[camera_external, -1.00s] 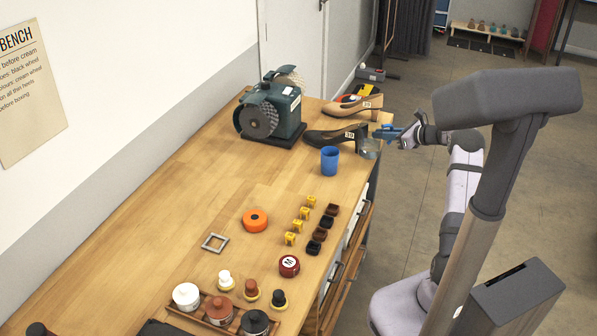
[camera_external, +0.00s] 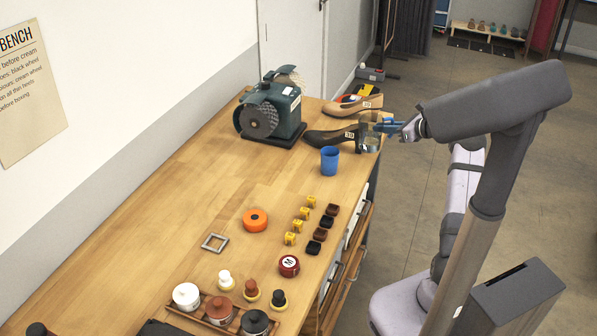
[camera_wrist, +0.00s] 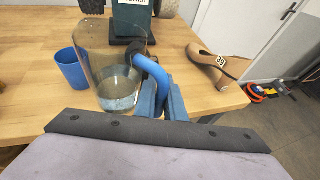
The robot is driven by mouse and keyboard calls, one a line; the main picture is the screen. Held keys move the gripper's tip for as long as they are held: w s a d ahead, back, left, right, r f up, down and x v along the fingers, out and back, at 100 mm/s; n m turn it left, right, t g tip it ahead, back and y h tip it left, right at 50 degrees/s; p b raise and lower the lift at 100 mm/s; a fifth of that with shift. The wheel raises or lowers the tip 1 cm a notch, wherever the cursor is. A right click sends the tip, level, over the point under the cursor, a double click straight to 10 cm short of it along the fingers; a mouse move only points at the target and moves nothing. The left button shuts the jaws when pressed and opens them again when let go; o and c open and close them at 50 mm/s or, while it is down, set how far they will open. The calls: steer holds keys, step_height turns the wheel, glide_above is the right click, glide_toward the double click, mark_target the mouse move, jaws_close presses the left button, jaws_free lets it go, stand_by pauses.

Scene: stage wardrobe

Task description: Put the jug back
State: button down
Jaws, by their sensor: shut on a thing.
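The jug (camera_external: 370,141) is clear, with some pale liquid-like content low inside and a blue handle. In the wrist view the jug (camera_wrist: 112,65) looks roughly upright. My gripper (camera_external: 388,126) is at the bench's far right edge. In the wrist view my gripper (camera_wrist: 162,103) is shut on the jug's blue handle (camera_wrist: 151,70). I cannot tell for sure whether the jug's base touches the bench.
A blue cup (camera_external: 329,160) stands close left of the jug. A black heeled shoe (camera_external: 330,136) lies behind the jug and a tan shoe (camera_external: 352,106) farther back. A polishing machine (camera_external: 270,110) stands at the back left. The bench's (camera_external: 170,205) left middle is clear.

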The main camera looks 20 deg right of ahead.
step_height(320, 180, up, 9)
steer(key=w+a+n, duration=0.1)
steer(key=w+a, duration=0.3)
steer(key=a, duration=0.7)
steer(key=w+a, duration=0.4)
steer(key=a, duration=0.6)
steer(key=s+a+y, duration=0.1)
steer(key=a, duration=2)
steer(key=shift+g, duration=0.4)
steer(key=shift+s+d+f+b, duration=0.15)
steer(key=shift+f+b, duration=0.1)
steer(key=shift+f, duration=1.15)
steer(key=shift+w+d+f+b, duration=0.1)
steer(key=shift+f+b, duration=0.1)
steer(key=shift+f, duration=1.2)
steer(key=shift+f+b, duration=1.4)
steer(key=shift+f, duration=3.6)
steer(key=shift+f, duration=0.1)
